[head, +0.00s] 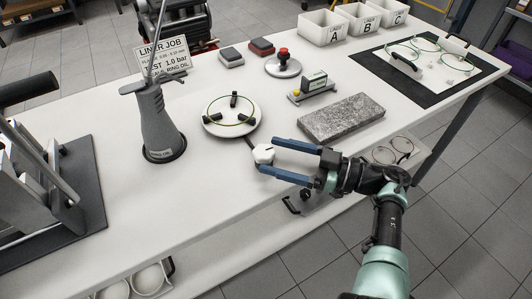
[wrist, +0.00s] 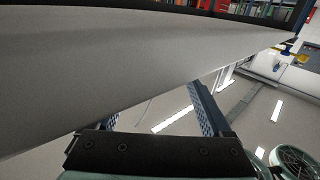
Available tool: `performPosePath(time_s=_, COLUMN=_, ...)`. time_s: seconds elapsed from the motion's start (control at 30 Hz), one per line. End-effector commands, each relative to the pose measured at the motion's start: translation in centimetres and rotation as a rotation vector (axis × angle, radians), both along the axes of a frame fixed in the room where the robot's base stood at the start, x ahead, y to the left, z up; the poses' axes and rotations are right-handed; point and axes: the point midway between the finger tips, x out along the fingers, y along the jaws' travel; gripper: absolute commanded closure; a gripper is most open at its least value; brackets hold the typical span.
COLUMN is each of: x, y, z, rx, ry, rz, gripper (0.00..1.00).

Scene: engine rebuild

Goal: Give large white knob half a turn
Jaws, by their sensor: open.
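The large white knob (head: 264,153) sits at the front of the bench, on a dark stem running to the round white fixture (head: 231,116). My gripper (head: 266,156) reaches in from the right with its blue fingers apart. In the head view the knob shows between the fingertips, close to the upper one. I cannot tell whether a finger touches it. In the wrist view my open fingers (wrist: 155,100) point at a broad pale surface (wrist: 130,65). The knob cannot be made out there.
A grey spray-like stand (head: 160,130) is left of the fixture. A grey stone block (head: 341,118) lies right of it, behind my gripper. A black handle (head: 293,205) is below the bench's front edge. Bins, a red-topped knob (head: 283,64) and a black mat (head: 375,68) stand farther back.

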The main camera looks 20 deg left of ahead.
Motion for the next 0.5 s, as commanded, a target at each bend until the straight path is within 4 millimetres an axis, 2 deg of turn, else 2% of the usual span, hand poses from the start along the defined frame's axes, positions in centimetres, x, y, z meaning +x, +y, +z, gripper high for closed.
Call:
performPosePath(time_s=0.1, x=0.3, y=-3.1, z=-0.6, rx=-0.003, ry=-0.001, rz=-0.006, gripper=0.16)
performPosePath(time_s=0.3, x=0.5, y=-7.3, z=-0.6, rx=-0.002, ry=-0.002, rz=-0.005, gripper=0.16)
performPosePath(time_s=0.5, x=0.6, y=-9.2, z=-0.3, rx=-0.001, ry=-0.001, rz=-0.002, gripper=0.16)
